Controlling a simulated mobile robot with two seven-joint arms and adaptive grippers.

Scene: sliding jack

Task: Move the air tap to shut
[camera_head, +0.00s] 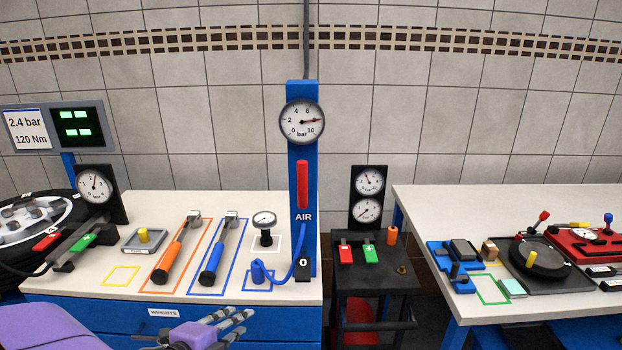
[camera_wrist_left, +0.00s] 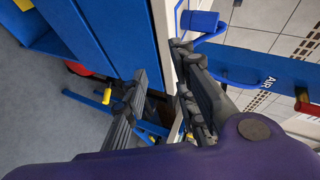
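The air tap's red lever (camera_head: 302,184) stands upright along the blue post (camera_head: 295,150), just above the AIR label. A round bar gauge (camera_head: 302,121) sits above it, its needle pointing right, past the 6 and above the 10. My left gripper (camera_head: 243,322) is in front of the bench's blue front, below and left of the lever and well apart from it. Its fingers are apart with nothing between them, as the left wrist view (camera_wrist_left: 160,62) also shows. There the red lever (camera_wrist_left: 308,107) is at the right edge. My right gripper is not in view.
On the left bench (camera_head: 75,284) lie an orange-handled tool (camera_head: 172,255), a blue-handled tool (camera_head: 217,255) and a small gauge (camera_head: 264,225). A blue hose (camera_head: 298,255) loops beside the post's foot. A dark trolley (camera_head: 375,276) stands right of the post, then another bench (camera_head: 425,205).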

